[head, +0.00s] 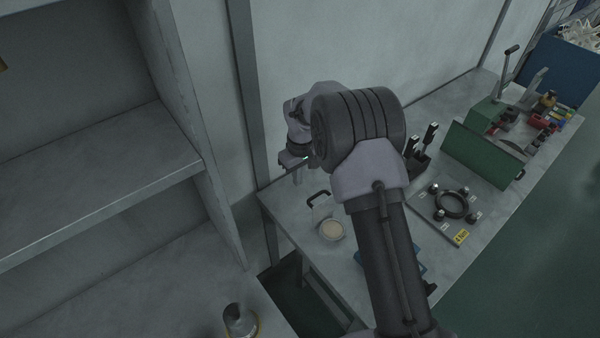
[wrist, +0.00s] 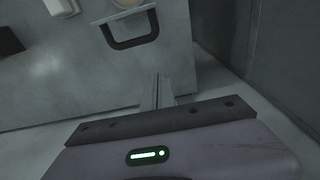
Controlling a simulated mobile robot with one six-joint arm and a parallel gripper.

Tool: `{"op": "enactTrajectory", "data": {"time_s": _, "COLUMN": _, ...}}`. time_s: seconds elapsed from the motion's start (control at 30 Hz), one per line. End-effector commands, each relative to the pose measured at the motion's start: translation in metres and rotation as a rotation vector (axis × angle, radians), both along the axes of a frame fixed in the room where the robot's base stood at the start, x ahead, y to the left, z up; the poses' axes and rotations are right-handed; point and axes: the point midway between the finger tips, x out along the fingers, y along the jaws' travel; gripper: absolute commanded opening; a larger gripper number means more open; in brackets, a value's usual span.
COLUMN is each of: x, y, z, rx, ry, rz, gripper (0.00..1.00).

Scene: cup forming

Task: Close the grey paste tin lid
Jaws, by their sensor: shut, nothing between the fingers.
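The grey paste tin (head: 331,238) stands on the bench near its left end, open, with pale beige paste showing inside. Its lid (head: 320,199) is raised at the tin's far side and shows as a dark-edged shape. In the wrist view the lid's dark rounded edge (wrist: 131,44) is at the upper middle, and part of the tin's paste (wrist: 127,3) is cut by the top edge. My gripper (head: 297,181) is shut and empty, beyond the lid and to its left, apart from it. Its closed fingers (wrist: 157,82) show below and right of the lid in the wrist view.
A plate with a dark ring (head: 452,204), a green box (head: 484,155) and black-handled tools (head: 421,150) stand to the right. A blue object is partly hidden behind my arm. Shelving (head: 100,187) and a wall border the left and back.

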Motion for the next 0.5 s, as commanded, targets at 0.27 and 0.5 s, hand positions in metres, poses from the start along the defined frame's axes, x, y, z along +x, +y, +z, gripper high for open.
{"op": "enactTrajectory", "data": {"time_s": 0.27, "x": -0.007, "y": -0.006, "z": -0.041, "rx": 0.000, "ry": -0.001, "rz": -0.002, "gripper": 0.00}}
{"op": "enactTrajectory", "data": {"time_s": 0.5, "x": -0.028, "y": -0.018, "z": -0.033, "rx": 0.001, "ry": -0.002, "rz": -0.002, "gripper": 0.00}}
